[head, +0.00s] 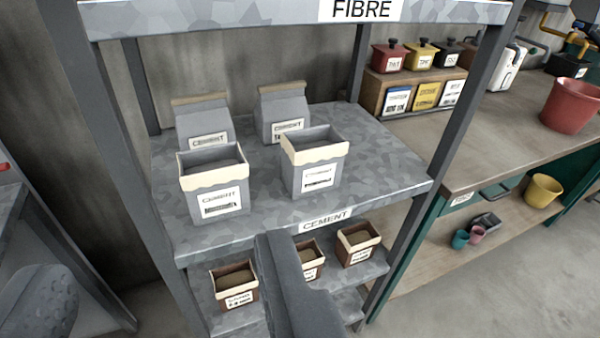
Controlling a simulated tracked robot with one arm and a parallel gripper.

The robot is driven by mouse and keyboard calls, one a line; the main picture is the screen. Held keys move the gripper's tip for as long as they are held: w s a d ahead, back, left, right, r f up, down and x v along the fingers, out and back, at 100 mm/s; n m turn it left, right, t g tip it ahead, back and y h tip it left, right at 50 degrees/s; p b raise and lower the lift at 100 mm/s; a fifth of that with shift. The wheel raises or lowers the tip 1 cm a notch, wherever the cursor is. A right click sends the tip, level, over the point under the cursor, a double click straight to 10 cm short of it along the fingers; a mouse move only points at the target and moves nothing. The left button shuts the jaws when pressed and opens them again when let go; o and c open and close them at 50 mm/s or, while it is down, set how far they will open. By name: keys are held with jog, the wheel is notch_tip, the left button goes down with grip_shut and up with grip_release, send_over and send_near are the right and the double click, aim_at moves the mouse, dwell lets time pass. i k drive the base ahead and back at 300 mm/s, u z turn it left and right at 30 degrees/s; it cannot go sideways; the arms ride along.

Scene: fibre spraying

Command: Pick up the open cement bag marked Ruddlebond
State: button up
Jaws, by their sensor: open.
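Two open grey cement bags with cream folded rims stand upright at the front of the middle shelf (255,226): the left open bag (215,190) and the right open bag (316,175). Both have white labels reading CEMENT. The smaller name line is too small to read, so I cannot tell which is Ruddlebond. Two closed cement bags, the left one (203,122) and the right one (284,113), stand behind them. My gripper (285,280) shows as a dark grey part at the bottom centre, in front of and below the shelf edge. It is open and apart from the bags.
Small brown open bags (235,285) stand on the lower shelf, partly hidden by my gripper. Shelf posts (110,130) flank the bags, and a FIBRE shelf (240,22) crosses above. A bench (500,150) at right holds lidded pots and a red bucket (572,105).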

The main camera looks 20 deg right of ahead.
aim_at(312, 159)
jog(key=z, duration=0.05)
jog(key=k, duration=1.1)
jog(key=u, duration=0.8)
jog(key=i, duration=1.4)
jog(key=z, duration=0.65)
